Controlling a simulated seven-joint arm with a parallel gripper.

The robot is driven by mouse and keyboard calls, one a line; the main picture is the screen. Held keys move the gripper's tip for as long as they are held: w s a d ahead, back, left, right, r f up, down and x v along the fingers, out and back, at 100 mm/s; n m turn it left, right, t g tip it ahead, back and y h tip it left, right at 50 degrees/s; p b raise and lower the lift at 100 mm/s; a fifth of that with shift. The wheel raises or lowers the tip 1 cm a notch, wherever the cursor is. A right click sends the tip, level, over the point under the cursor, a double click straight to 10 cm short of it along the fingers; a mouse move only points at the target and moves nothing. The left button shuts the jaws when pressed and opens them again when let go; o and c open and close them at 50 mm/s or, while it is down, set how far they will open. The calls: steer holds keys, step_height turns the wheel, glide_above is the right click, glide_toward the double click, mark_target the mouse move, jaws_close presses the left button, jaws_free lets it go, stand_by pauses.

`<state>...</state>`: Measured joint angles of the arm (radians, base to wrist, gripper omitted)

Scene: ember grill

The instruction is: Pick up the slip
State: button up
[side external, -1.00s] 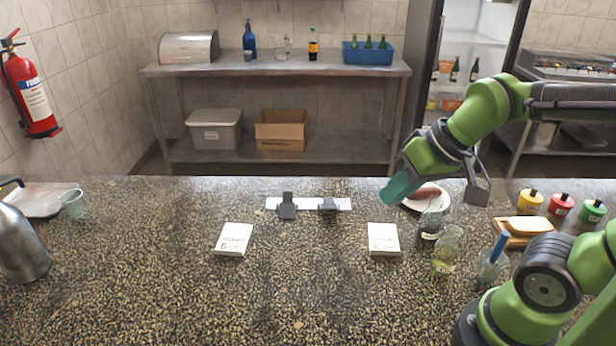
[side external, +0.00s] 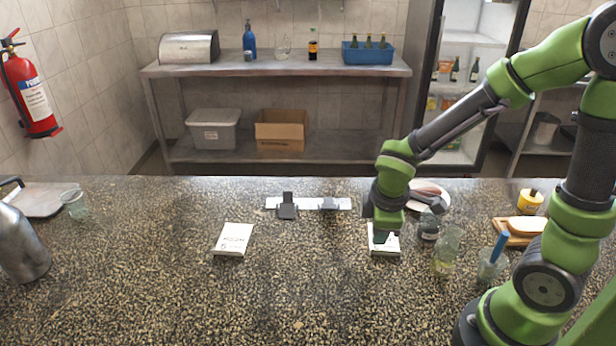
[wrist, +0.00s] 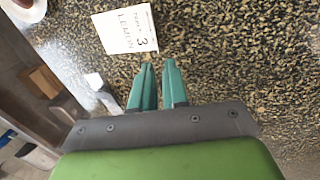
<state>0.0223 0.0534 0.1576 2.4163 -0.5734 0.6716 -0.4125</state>
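Two white printed slips, each looking like a small pad or block, lie on the speckled counter (side external: 300,290). The left slip (side external: 233,239) is in full view. The right slip (side external: 385,248) is partly hidden behind my gripper (side external: 382,238), which points down over it. In the wrist view a white slip (wrist: 125,30) with a large "3" lies flat, beyond the fingertips. My gripper (wrist: 158,63) has its two teal fingers a little apart, with a narrow gap and nothing seen between them. Contact with the slip cannot be made out.
A pale rail (side external: 271,203) with dark clips lies behind the slips. Glasses (side external: 447,245) stand close to my gripper's right. A plate (side external: 442,190) is behind them, and a board with bread (side external: 527,226) is further right. The counter's front middle is clear.

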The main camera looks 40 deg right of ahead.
mark_target(372, 250)
steer(key=shift+w+x, duration=0.1)
steer(key=shift+x, duration=1.75)
steer(key=shift+w+x, duration=0.15)
steer(key=shift+x, duration=1.7)
steer(key=shift+c, duration=0.5)
jaws_close()
steer(key=shift+r, duration=0.1)
